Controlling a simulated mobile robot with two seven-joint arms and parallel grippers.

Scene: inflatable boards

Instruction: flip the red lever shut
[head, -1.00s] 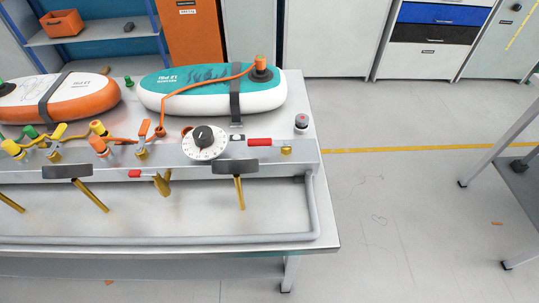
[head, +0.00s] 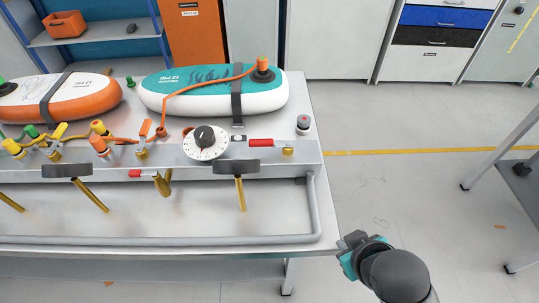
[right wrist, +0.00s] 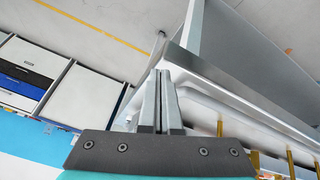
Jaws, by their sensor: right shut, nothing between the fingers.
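A red lever (head: 267,143) lies flat along the top of the grey panel, right of the white dial (head: 205,142), with a brass fitting (head: 287,151) at its right end. A smaller red handle (head: 140,173) sits low on the panel front, above a brass valve. My right gripper (head: 352,240) is at the bench's front right corner, well apart from both red handles. In the right wrist view its two fingers (right wrist: 160,75) are together with nothing between them. No red lever shows in that view. My left gripper is out of view.
A teal-and-white board (head: 215,90) and an orange-and-white board (head: 60,98) are strapped behind the panel. A grey pipe (head: 313,205) runs along the bench's right and front edges.

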